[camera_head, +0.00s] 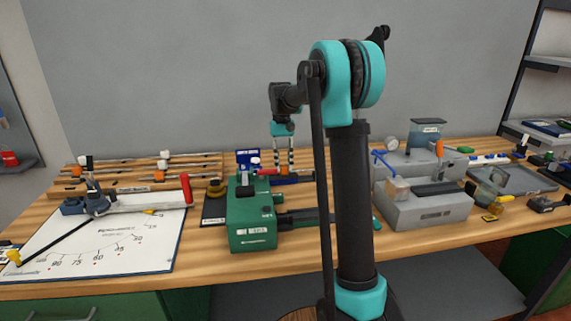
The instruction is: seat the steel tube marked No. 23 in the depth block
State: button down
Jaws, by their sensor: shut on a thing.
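My gripper (284,162) hangs pointing down behind the green machine, over the back part of the bench. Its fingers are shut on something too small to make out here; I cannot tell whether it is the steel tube. A dark blue block (291,179) lies just below the fingertips, and I cannot tell whether they touch. I cannot pick out the No. 23 marking or tell for sure which thing is the depth block.
The green machine (252,226) with a dark bar stands in front of my gripper. A white angle board (100,242) with a red-handled lever lies left, wooden racks (130,172) behind it. A grey machine (425,208) stands right. My arm hides the bench's middle.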

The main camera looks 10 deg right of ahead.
jog(key=shift+a, duration=0.55)
jog(key=shift+a, duration=0.35)
jog(key=shift+a, duration=0.7)
jog(key=shift+a, duration=0.35)
jog(key=shift+a, duration=0.1)
jog(key=c, duration=1.2)
grip_release()
jog(key=shift+o, duration=0.5)
jog(key=shift+o, duration=1)
